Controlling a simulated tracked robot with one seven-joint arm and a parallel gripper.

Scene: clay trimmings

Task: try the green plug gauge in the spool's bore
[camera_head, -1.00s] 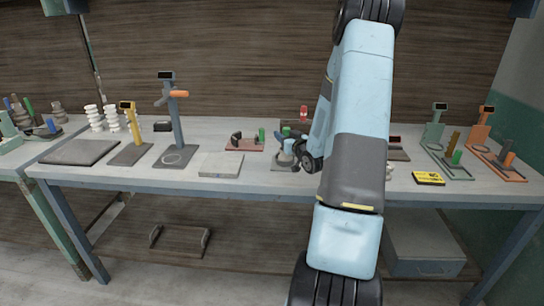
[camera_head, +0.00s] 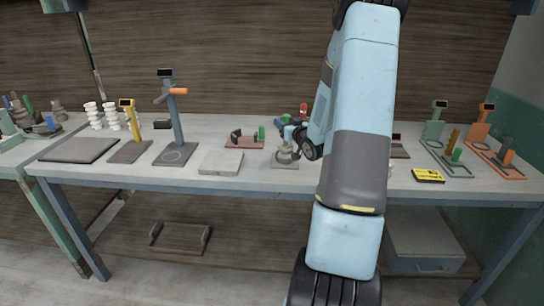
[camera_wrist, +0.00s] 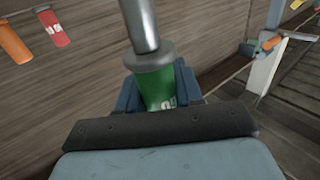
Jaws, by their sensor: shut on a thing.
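The green plug gauge (camera_wrist: 157,88) is held by its green handle in my gripper (camera_wrist: 165,92). Its grey collar and steel shaft run to the top edge of the wrist view, so its far end is out of frame. In the head view my gripper (camera_head: 291,131) is beside and above the grey spool (camera_head: 285,154), with a small green patch at its upper left. The spool stands on a grey plate on the bench. The spool is not seen in the wrist view, and its bore cannot be made out.
A pale block (camera_head: 221,162) and a red-brown stand (camera_head: 245,140) lie left of the spool. A tall grey gauge stand (camera_head: 176,120) is farther left. My arm covers the bench right of the spool. A yellow device (camera_head: 428,176) lies beyond it.

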